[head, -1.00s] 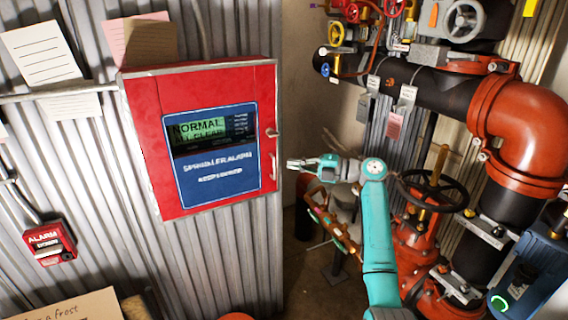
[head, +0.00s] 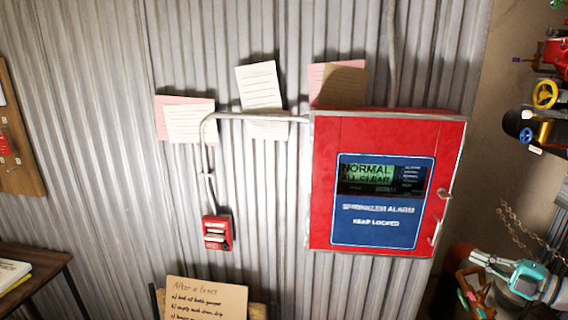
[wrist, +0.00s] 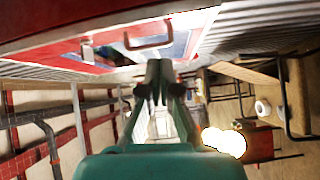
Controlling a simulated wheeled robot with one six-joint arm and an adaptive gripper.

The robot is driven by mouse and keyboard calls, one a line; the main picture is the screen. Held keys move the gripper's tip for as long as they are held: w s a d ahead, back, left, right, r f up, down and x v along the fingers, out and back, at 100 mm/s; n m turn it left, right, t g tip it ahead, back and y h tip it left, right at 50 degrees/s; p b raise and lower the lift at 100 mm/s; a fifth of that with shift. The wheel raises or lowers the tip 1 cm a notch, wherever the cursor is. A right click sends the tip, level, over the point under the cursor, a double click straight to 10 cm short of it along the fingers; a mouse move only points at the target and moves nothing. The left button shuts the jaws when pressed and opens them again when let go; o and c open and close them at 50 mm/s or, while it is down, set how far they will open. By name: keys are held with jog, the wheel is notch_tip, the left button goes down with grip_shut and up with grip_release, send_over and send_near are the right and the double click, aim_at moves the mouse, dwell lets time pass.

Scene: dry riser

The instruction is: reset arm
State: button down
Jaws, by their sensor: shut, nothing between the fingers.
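My gripper (head: 474,259) shows at the lower right of the head view, at the end of my teal arm (head: 530,284). It is shut and holds nothing. It appears just right of and below the red sprinkler alarm cabinet (head: 325,150); the exact gap cannot be told. In the wrist view my gripper's dark green fingers (wrist: 159,75) are together in the middle, with the red cabinet (wrist: 60,22) and its handle filling the top. The cabinet is closed and its screen (head: 367,179) reads NORMAL ALL CLEAR.
A red alarm box (head: 217,233) hangs on the corrugated wall (head: 110,130), with paper notes (head: 262,88) above. A handwritten card (head: 207,298) stands below. A dark table (head: 40,262) is at the lower left. Valves and pipes (head: 545,95) are at the right edge.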

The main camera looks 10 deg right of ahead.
jog(key=a+f+m+h, duration=0.2)
jog(key=a+f+m, duration=0.4)
jog(key=f, duration=0.4)
jog(key=a+f+m+h, duration=0.3)
jog(key=a+f+m, duration=0.1)
jog(key=a+f, duration=0.6)
jog(key=s+a+f+m+g+h, duration=0.25)
jog(key=s+a+f+m, duration=0.45)
jog(key=s+a+f, duration=0.5)
jog(key=s+a+m+h, duration=0.15)
jog(key=s+a, duration=0.25)
jog(key=s, duration=0.5)
jog(key=s+a+m+h, duration=0.1)
jog(key=s+a+m, duration=0.2)
jog(key=s, duration=0.6)
jog(key=s+a+r+t+y, duration=0.1)
jog(key=s+a+r, duration=0.3)
jog(key=s+r, duration=0.9)
jog(key=shift+s+a+r+m+t, duration=0.2)
jog(key=shift+s+r+m+t, duration=0.1)
jog(key=shift+r+m+t, duration=0.25)
